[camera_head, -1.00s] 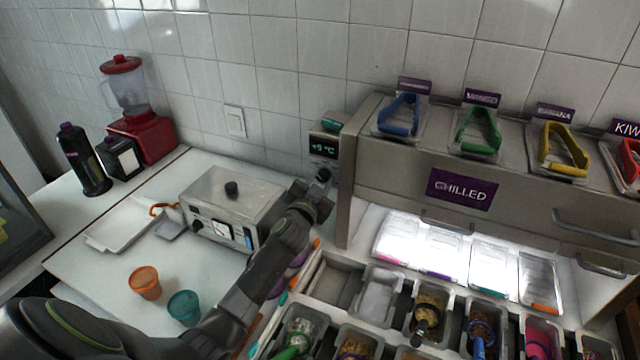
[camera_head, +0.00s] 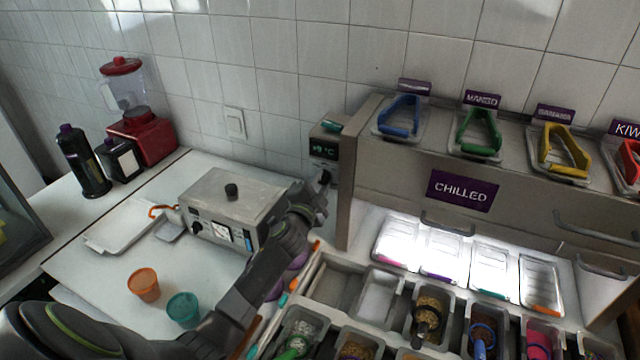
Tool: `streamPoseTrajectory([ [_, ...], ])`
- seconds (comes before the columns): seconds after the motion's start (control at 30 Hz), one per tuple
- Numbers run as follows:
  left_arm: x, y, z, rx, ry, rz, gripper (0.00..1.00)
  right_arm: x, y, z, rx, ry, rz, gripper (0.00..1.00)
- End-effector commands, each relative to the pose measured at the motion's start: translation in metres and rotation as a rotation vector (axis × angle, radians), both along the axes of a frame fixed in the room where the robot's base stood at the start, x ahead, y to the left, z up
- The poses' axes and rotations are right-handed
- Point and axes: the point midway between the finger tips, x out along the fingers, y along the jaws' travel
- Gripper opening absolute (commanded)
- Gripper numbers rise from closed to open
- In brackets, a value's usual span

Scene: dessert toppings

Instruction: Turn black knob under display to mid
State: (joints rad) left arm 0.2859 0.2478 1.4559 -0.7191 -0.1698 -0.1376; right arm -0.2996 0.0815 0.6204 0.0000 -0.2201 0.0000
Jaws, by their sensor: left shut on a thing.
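The small display (camera_head: 323,149) glows with a green temperature reading on a grey control box (camera_head: 328,130) at the left end of the chilled cabinet. The black knob (camera_head: 325,176) sits just below the display, largely covered by my gripper. My left gripper (camera_head: 321,183) reaches up from the lower left and is shut on the knob. The knob's pointer and any scale marks are too small and hidden to read. My right gripper is not in view.
A metal box with dials (camera_head: 228,205) stands left of my left arm. An orange cup (camera_head: 144,285) and a teal cup (camera_head: 183,308) stand on the counter. The cabinet's side wall (camera_head: 352,185) is close on the gripper's right. Topping bins (camera_head: 345,290) lie in front.

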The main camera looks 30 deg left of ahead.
Motion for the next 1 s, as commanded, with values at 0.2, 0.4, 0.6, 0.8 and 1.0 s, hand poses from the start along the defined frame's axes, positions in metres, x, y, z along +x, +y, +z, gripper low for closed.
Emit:
streamPoseTrajectory([
  [0.2,-0.0003,0.0002,-0.0014,0.009,0.003,0.001,0.08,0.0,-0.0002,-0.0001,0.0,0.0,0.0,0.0],
  [0.4,-0.0004,0.0001,-0.0015,0.008,0.003,0.001,0.08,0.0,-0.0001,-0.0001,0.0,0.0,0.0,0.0],
  [0.6,-0.0003,0.0,-0.0012,0.007,0.003,0.0,0.51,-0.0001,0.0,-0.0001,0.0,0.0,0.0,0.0],
  [0.8,-0.0002,-0.0001,-0.0005,0.007,0.002,0.0,0.52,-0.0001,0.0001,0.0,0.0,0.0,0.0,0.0],
  [1.0,-0.0063,-0.0006,-0.0011,0.007,0.002,0.0,0.52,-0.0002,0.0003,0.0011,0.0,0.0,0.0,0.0],
])
